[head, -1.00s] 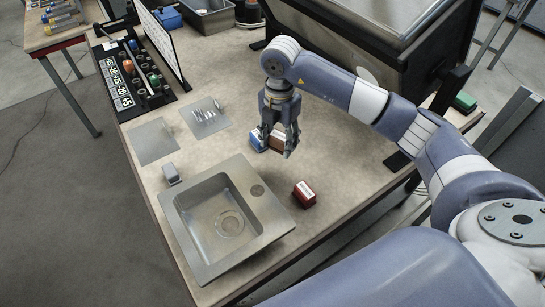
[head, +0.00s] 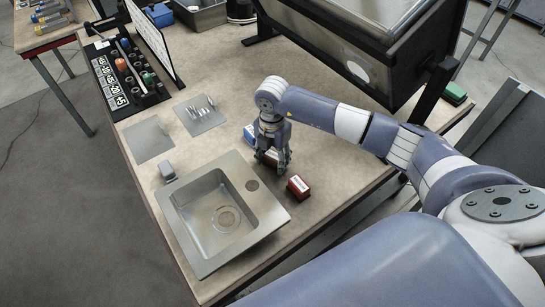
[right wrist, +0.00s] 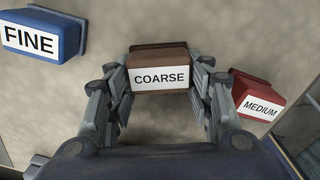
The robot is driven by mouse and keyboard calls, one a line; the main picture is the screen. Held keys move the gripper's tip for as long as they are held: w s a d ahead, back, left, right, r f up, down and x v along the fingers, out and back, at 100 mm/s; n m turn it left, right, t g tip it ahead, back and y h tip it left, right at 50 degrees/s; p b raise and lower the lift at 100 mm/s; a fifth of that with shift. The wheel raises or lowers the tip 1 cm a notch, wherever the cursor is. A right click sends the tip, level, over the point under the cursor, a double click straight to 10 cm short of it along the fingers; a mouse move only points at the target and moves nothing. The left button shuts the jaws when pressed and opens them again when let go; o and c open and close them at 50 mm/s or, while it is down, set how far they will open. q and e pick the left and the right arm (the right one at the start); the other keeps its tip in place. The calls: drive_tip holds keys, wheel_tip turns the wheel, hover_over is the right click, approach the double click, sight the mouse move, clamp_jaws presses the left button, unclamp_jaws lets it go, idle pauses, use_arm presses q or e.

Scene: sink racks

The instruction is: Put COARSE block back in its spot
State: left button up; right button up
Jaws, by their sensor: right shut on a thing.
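The brown COARSE block (right wrist: 160,75), with a white label, is between the fingers of my right gripper (right wrist: 160,95) in the right wrist view. In the head view my right gripper (head: 272,165) is low over the table, behind the sink's right corner, and mostly hides the block. The gripper is shut on the block. The blue FINE block (right wrist: 42,35) is to the left, and the red MEDIUM block (right wrist: 258,98) is to the right, both apart from COARSE. In the head view, MEDIUM (head: 298,188) stands right of the gripper and FINE (head: 249,134) is partly hidden behind it. My left gripper is not in view.
A metal sink (head: 262,222) lies in front of the gripper. Two grey plates, one with small metal pieces (head: 200,115), and a small grey block (head: 167,171) lie to the left. A large glass-topped cabinet (head: 370,60) stands behind. The table's right edge is near.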

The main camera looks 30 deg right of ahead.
sight(273, 157)
drive_tip(key=o, duration=0.6)
drive_tip(key=shift+f, duration=0.1)
drive_tip(key=o, duration=0.4)
drive_tip(key=shift+r, duration=0.3)
drive_tip(key=shift+w+r, duration=0.1)
drive_tip(key=shift+r, duration=0.25)
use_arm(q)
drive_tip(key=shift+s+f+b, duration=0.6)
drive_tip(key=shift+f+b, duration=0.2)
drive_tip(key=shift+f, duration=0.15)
use_arm(e)
wheel_tip(273, 157, up, 11)
drive_tip(key=shift+r, duration=0.1)
